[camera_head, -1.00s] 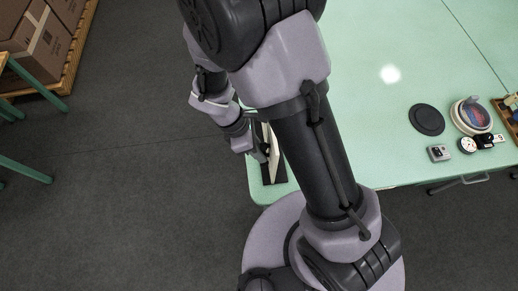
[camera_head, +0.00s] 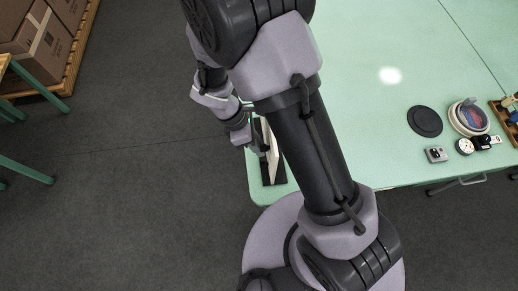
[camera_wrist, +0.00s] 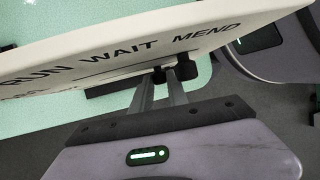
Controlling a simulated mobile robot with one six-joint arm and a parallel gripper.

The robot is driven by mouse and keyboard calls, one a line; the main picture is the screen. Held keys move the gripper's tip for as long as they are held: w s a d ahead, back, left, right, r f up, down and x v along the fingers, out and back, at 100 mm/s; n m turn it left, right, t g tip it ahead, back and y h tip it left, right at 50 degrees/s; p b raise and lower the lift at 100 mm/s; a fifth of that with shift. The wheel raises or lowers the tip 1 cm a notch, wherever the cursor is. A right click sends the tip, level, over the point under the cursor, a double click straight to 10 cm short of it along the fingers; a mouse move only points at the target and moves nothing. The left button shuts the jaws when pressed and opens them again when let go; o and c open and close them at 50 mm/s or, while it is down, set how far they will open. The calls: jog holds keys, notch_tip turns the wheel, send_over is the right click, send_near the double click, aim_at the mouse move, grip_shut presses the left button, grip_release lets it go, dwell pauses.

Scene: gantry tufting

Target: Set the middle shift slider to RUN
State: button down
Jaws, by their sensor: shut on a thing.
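A pale board (camera_wrist: 110,45) lettered RUN, WAIT and MEND fills the upper part of the wrist view, tilted. In the head view the board (camera_head: 270,140) stands on a dark base at the table's near left corner. My gripper (camera_wrist: 168,78) has its two grey fingers closed on a small dark slider knob (camera_wrist: 187,68) at the board's lower edge. The knob lies below and between the words WAIT and MEND in the wrist view. The other sliders are hidden, so I cannot tell which one this is. In the head view my gripper (camera_head: 264,152) is beside the board.
The pale green table (camera_head: 360,130) is clear in its middle. A black disc (camera_head: 425,121), a round dish (camera_head: 468,116), a small grey box (camera_head: 436,155) and a dial (camera_head: 465,146) stand at the right. Cartons (camera_head: 35,45) are stacked at the far left.

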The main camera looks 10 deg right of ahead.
jog(key=w+p, duration=0.2)
jog(key=w, duration=0.6)
jog(key=shift+p, duration=0.35)
jog(key=shift+d, duration=0.1)
jog(key=c, duration=1.3)
grip_release()
jog(key=shift+w, duration=0.15)
jog(key=p+v, duration=0.4)
jog(key=v, duration=1.3)
jog(key=shift+r, duration=0.25)
